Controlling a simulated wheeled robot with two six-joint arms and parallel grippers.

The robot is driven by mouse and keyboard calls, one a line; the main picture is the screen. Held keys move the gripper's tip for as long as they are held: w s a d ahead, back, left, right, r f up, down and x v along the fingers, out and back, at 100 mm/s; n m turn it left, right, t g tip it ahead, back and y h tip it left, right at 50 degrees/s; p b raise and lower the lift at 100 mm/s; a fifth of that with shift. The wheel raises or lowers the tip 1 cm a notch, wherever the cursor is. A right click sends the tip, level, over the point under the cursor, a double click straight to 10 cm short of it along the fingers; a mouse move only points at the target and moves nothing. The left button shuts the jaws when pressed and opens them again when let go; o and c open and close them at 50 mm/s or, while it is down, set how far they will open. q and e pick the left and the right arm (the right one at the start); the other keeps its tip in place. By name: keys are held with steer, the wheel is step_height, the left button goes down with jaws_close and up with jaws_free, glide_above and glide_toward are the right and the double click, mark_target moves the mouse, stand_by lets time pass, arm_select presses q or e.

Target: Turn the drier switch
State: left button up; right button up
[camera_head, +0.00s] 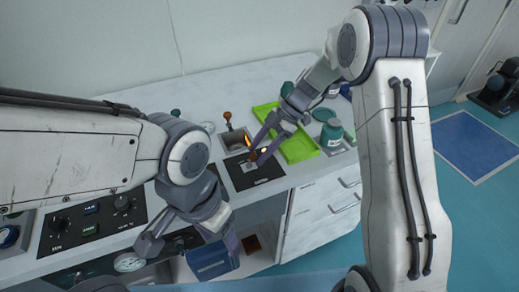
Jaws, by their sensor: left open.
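A black control panel (100,222) at the left has round dark knobs, one at its right (122,203) and one at its left (58,224), with small blue and green displays between. I cannot tell which is the drier switch. My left gripper (190,244) is open, pointing down at the cabinet front, right of this panel. A blue box-like part (211,262) shows beside its right finger; I cannot tell whether they touch. My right gripper (263,150) is over a small black panel (243,180), with its fingertips close to a brown-tipped lever (252,156). Its grip is unclear.
Another brown-knobbed lever (227,116) stands behind. A green tray (298,148) and a teal-lidded jar (332,132) are at the right of the white worktop (200,88). A round gauge (130,262) is low at the left.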

steer(key=v, duration=1)
steer(key=shift+d+r+b, duration=0.15)
steer(key=shift+d+b, duration=0.05)
steer(key=shift+b, duration=0.25)
steer(key=s+a+r+m+h+p, duration=0.15)
steer(key=s+a+m, duration=0.25)
steer(key=s, duration=0.4)
steer(key=s+a+r+m+h+p, duration=0.1)
steer(key=s+a+r+m+h, duration=0.15)
steer(key=s+a, duration=0.4)
steer(key=s+d+m+t+h, duration=0.1)
steer(key=s+d+m, duration=0.1)
steer(key=s+m, duration=0.2)
steer(key=s+d+f+m+t+h+p, duration=0.1)
steer(key=s+m, duration=0.3)
steer(key=s, duration=0.7)
steer(key=shift+s+d+f, duration=0.2)
steer(key=shift+d+f, duration=0.15)
steer(key=shift+d, duration=0.15)
